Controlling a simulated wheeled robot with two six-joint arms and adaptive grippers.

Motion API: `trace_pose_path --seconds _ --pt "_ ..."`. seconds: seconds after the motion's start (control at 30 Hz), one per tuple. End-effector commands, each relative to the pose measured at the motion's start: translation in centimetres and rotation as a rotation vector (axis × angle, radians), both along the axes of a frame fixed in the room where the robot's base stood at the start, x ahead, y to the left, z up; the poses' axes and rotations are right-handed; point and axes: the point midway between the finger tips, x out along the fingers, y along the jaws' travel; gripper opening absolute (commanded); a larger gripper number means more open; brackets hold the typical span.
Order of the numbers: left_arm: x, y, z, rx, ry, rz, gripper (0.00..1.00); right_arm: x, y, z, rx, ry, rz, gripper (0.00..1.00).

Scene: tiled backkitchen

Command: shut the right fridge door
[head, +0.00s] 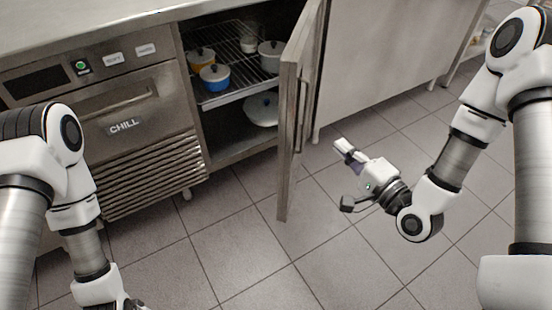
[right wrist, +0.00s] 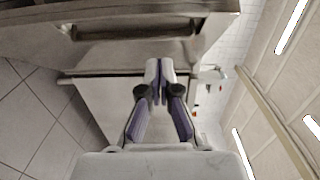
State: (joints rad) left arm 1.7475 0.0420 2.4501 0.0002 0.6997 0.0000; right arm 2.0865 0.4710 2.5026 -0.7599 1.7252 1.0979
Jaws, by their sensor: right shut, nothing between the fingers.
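The right fridge door (head: 290,140) is a grey metal door. In the head view it stands wide open and sticks out from the cabinet towards me, seen nearly edge-on. My right gripper (head: 345,150) is to the right of the door, on its outer side, with a visible gap between them in the picture. Its fingers are shut together and empty, as the right wrist view (right wrist: 159,72) also shows. A metal panel with a dark bar handle (right wrist: 120,32), which looks like the door, fills the top of that view. My left arm is at the lower left; its gripper is cut off.
The open compartment holds a wire shelf (head: 238,92) with a blue pot (head: 215,77), a yellow pot (head: 201,57) and pale dishes. A chill control panel (head: 110,60) is left of it. Tiled floor (head: 240,250) in front is clear. A plain cabinet (head: 385,45) stands right.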

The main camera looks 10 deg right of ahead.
Motion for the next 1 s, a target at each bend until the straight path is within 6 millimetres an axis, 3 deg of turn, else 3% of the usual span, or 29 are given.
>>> trace_pose_path --seconds 0.03,0.23,0.37,0.73,1.0 --pt "0.1 0.0 -2.0 0.0 -0.002 -0.002 0.4 0.3 -0.4 -1.4 0.005 -0.017 -0.012 0.0" --pt "0.2 -0.1 -3.0 0.0 -0.004 -0.003 0.4 1.2 -0.2 -0.9 0.002 -0.035 -0.013 0.0" --pt "0.2 -0.1 -5.5 0.0 -0.004 -0.002 0.4 2.8 0.4 -1.4 -0.002 -0.037 -0.011 0.0" --pt "0.1 -0.1 -6.1 0.0 -0.003 -0.002 0.4 10.3 3.3 -0.6 -0.003 -0.033 -0.011 0.0" --pt "0.1 -0.1 -6.8 0.0 -0.003 -0.002 0.4 11.5 6.4 -0.7 0.001 -0.028 -0.013 0.0"
